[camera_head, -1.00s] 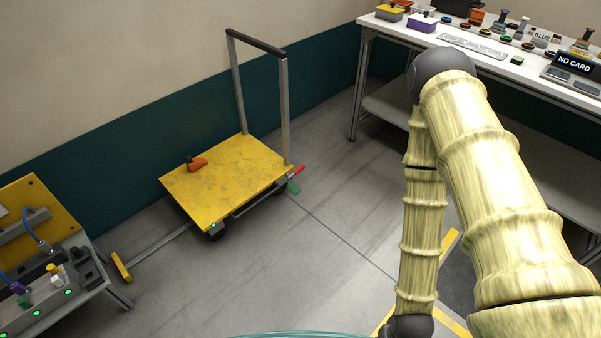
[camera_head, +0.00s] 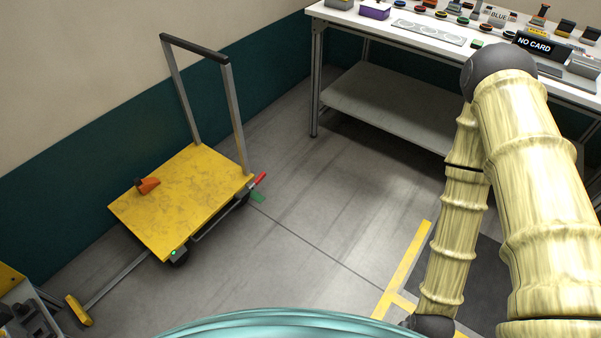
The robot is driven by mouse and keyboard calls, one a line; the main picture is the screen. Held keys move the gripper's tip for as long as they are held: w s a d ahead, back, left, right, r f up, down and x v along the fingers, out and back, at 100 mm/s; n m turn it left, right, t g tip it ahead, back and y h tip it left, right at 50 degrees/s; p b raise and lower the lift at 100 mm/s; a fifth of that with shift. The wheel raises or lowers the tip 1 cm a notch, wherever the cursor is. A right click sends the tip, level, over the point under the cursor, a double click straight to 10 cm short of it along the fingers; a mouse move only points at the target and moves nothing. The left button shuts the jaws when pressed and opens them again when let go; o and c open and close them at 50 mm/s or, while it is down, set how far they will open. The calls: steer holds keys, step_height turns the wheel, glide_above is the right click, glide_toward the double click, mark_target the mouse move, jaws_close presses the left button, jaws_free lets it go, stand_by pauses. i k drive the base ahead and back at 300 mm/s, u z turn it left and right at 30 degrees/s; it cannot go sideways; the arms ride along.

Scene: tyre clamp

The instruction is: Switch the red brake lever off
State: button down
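The red brake lever (camera_head: 260,179) sticks out at the right rear corner of a yellow platform cart (camera_head: 190,201), near the foot of the cart's upright handle. It points up and to the right. A green piece (camera_head: 257,197) sits just below it, close to the floor. A small green light (camera_head: 174,252) shows on the cart's front corner. My arm stands on the right side of the view, well apart from the cart. My gripper is not in the picture.
An orange clamp-like object (camera_head: 148,185) rests on the cart's deck. A yellow-ended bar (camera_head: 78,310) lies on the floor in front of it. A white workbench (camera_head: 440,40) with several items stands at the back right. The floor between is clear.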

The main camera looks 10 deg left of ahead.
mark_target(258, 179)
steer(key=z, duration=0.05)
steer(key=i, duration=1.2)
steer(key=u, duration=0.4)
